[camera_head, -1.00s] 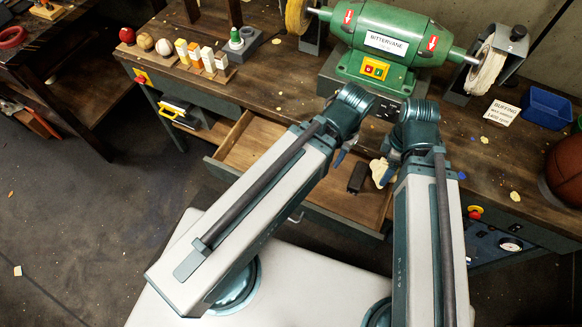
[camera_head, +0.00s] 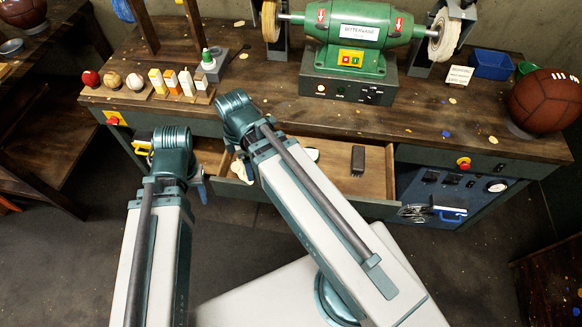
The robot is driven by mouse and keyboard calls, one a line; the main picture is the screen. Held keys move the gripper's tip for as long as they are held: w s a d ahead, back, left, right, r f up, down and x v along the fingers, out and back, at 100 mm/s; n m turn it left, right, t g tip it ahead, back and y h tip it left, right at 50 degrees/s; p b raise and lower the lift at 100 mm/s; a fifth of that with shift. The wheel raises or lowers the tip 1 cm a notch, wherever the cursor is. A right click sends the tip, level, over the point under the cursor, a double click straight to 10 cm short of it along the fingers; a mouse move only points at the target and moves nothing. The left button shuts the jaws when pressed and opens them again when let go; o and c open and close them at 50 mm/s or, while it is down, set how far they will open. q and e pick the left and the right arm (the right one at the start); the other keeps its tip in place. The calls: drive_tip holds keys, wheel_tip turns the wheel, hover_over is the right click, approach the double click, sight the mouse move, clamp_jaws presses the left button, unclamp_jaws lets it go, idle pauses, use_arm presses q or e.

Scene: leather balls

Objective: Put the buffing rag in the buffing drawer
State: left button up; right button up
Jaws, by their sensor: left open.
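A cream cloth, which looks like the buffing rag (camera_head: 241,168), shows in the head view at the left front part of the open drawer (camera_head: 378,184), just below my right wrist. My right gripper (camera_head: 236,150) is mostly hidden behind its own arm, close to the rag; I cannot tell whether its fingers hold the rag. My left gripper (camera_head: 202,186) is open at the drawer's left front corner, to the left of the rag and apart from it. The drawer is pulled out under the bench and holds a dark block (camera_head: 358,160) and a pale object (camera_head: 312,154).
The wooden bench (camera_head: 440,130) carries a green grinder (camera_head: 350,30), a rack of balls and small bottles (camera_head: 150,92), a sign (camera_head: 458,76), a blue bin (camera_head: 492,64) and a brown ball (camera_head: 545,101). A control panel (camera_head: 440,190) is right of the drawer.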

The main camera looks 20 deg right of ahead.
drive_tip(key=w+d+f+m+b, duration=0.5)
drive_tip(key=w+d+f+m, duration=0.1)
drive_tip(key=w, duration=0.4)
drive_tip(key=f+b, duration=0.6)
drive_tip(key=shift+s+f, duration=0.2)
drive_tip(key=shift+f, duration=0.05)
wheel_tip(320, 180, down, 4)
drive_tip(key=b, duration=0.3)
drive_tip(key=shift+r+b, duration=0.2)
drive_tip(key=shift+b, duration=0.1)
drive_tip(key=shift+f, duration=0.2)
drive_tip(key=o, duration=1.1)
